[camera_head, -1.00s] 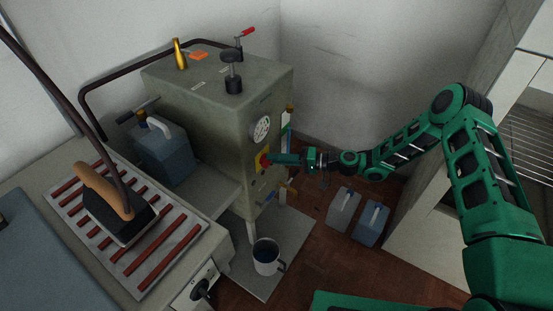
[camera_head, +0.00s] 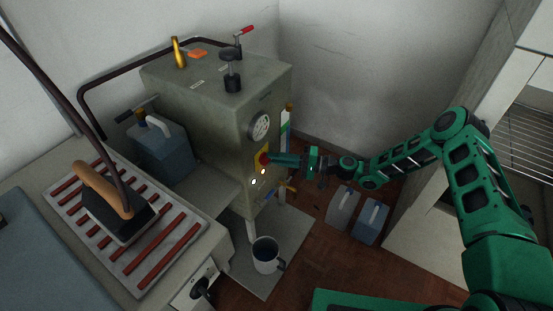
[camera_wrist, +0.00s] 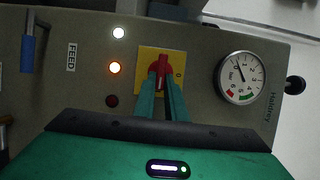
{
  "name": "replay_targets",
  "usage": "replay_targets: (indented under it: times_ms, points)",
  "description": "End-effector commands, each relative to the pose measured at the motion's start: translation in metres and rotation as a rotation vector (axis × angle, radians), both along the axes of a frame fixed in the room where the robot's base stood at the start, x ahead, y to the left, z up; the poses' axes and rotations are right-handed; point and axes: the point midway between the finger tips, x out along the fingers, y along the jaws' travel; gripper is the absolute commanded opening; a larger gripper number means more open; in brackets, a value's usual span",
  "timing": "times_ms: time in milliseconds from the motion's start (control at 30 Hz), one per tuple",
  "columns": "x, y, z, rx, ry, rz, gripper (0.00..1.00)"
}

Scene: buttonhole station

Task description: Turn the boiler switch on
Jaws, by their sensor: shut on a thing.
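The boiler (camera_head: 215,110) is a grey-green metal box at the centre of the head view. Its switch is a red knob (camera_wrist: 163,66) on a yellow plate (camera_wrist: 147,58), with a "0" marked at the plate's right in the wrist view. The knob's long side runs up and down in that picture, not toward the "0". My gripper (camera_wrist: 163,80) is shut on the knob, its green fingers covering part of it. Next to the plate, a white lamp (camera_wrist: 118,33) and an orange lamp (camera_wrist: 115,68) are lit. A dark red lamp (camera_wrist: 112,101) is unlit.
A pressure gauge (camera_wrist: 241,78) sits beside the switch, its needle low. A blue-handled valve (camera_wrist: 29,40) is near the FEED label. An iron (camera_head: 115,205) stands on the table at left. A mug (camera_head: 266,254) and two canisters (camera_head: 342,208) stand low down.

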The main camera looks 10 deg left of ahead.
Motion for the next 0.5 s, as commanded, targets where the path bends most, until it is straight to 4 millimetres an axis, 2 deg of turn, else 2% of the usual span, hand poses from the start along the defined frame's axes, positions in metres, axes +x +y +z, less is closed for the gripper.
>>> replay_targets:
  times_ms: [133,167,233,500]
  points:
    - [0.0041,0.0015,0.0005,-0.002,-0.004,-0.010,0.00]
    - [0.0041,0.0014,0.0004,-0.002,-0.004,-0.009,0.13]
    - [0.0035,0.0015,0.0005,-0.002,-0.004,-0.008,0.30]
    - [0.0017,0.0004,0.0002,-0.001,-0.002,-0.005,0.30]
